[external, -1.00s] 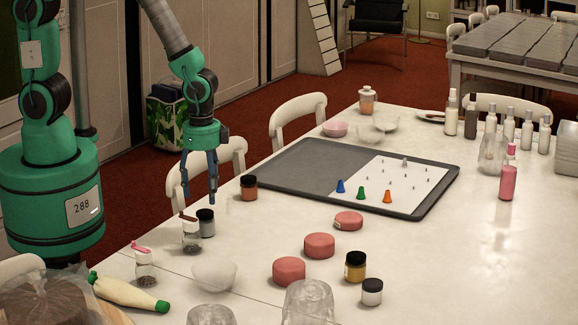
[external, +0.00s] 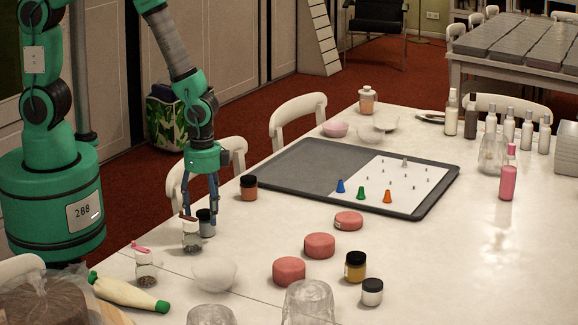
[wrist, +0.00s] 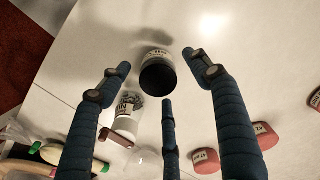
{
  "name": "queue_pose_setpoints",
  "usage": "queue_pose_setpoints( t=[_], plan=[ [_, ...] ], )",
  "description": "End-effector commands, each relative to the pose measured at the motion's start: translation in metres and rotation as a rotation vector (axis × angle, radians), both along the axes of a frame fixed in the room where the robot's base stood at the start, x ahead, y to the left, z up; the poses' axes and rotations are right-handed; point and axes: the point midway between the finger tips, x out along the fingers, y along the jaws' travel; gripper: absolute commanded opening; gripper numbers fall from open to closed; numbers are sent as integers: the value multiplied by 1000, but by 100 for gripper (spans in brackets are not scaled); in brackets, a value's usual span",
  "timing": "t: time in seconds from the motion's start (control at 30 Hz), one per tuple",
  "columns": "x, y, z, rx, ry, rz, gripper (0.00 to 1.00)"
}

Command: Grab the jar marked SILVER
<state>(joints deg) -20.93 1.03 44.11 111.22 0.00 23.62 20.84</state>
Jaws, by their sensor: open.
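A small grey jar with a black lid (external: 207,226) stands upright on the white table's left side. In the wrist view the jar (wrist: 158,74) is seen from above, its pale label too small to read surely. My gripper (external: 200,210) is open, pointing down, with its blue fingers spread about the jar's top. In the wrist view one finger is left of the jar, one right and one below it in the picture; gaps show between them and the jar. A brown jar (external: 249,188), a gold jar (external: 355,267) and a white jar (external: 372,292), also dark-lidded, stand apart.
A sprinkle shaker (external: 191,237) stands close in front of the jar, and another shaker (external: 146,268) is farther left. A white bowl (external: 214,272) and pink discs (external: 289,271) lie nearer the camera. A dark tray (external: 290,160) with cones is behind right.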

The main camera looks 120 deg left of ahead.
Motion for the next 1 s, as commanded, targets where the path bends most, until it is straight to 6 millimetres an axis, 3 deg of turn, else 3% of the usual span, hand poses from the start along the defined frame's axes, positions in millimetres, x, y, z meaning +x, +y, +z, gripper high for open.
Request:
queue_pose_setpoints(
  t=[0.33, 0.97, 1.0],
  plan=[
    [1, -2, -39, 0, 0, 0, 63],
    [1, -2, -41, 0, 0, 0, 63],
    [1, -2, -41, 0, 0, 0, 55]
  ],
)
